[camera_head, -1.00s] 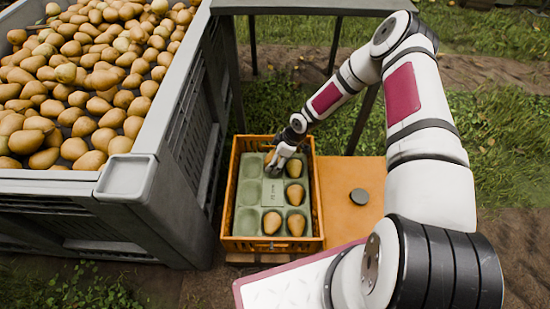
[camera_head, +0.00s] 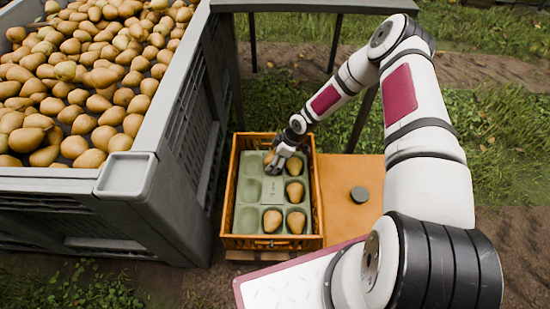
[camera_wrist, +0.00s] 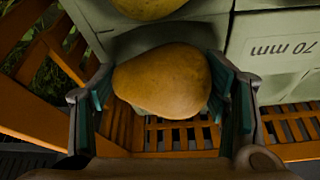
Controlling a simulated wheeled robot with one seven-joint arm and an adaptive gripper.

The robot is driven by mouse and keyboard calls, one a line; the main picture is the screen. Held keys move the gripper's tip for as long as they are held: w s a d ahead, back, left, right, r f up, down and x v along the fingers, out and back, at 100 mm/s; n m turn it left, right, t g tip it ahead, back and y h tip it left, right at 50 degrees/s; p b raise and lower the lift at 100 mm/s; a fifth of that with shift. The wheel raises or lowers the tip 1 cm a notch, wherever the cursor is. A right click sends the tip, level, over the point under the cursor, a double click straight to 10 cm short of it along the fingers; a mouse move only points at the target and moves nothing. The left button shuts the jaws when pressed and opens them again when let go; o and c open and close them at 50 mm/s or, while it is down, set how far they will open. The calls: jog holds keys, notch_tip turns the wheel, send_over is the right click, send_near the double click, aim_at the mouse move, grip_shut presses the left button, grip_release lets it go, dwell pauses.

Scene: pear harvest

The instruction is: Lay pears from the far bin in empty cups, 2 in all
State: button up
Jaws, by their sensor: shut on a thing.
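My gripper (camera_head: 274,168) is low over the far middle part of the green cup tray (camera_head: 262,188). In the wrist view it is shut on a yellow-brown pear (camera_wrist: 162,80) lying between its fingers. The held pear is not clear in the head view, and I cannot tell whether it touches a cup. Another pear (camera_wrist: 150,6) sits at the top of the wrist view. In the head view, the tray's right column holds pears (camera_head: 295,191), and one pear (camera_head: 271,220) lies in the near middle cup. The left column's cups (camera_head: 248,190) are empty. The big grey bin (camera_head: 180,135) is full of pears.
An orange crate (camera_head: 232,205) surrounds the tray, its slatted walls close to my fingers. An orange board (camera_head: 345,215) with a dark round disc (camera_head: 360,194) lies to the right. A dark frame (camera_head: 300,6) stands behind, with grass beyond.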

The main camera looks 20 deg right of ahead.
jog(key=shift+f, duration=0.45)
dwell(0.3)
jog(key=o, duration=1.4)
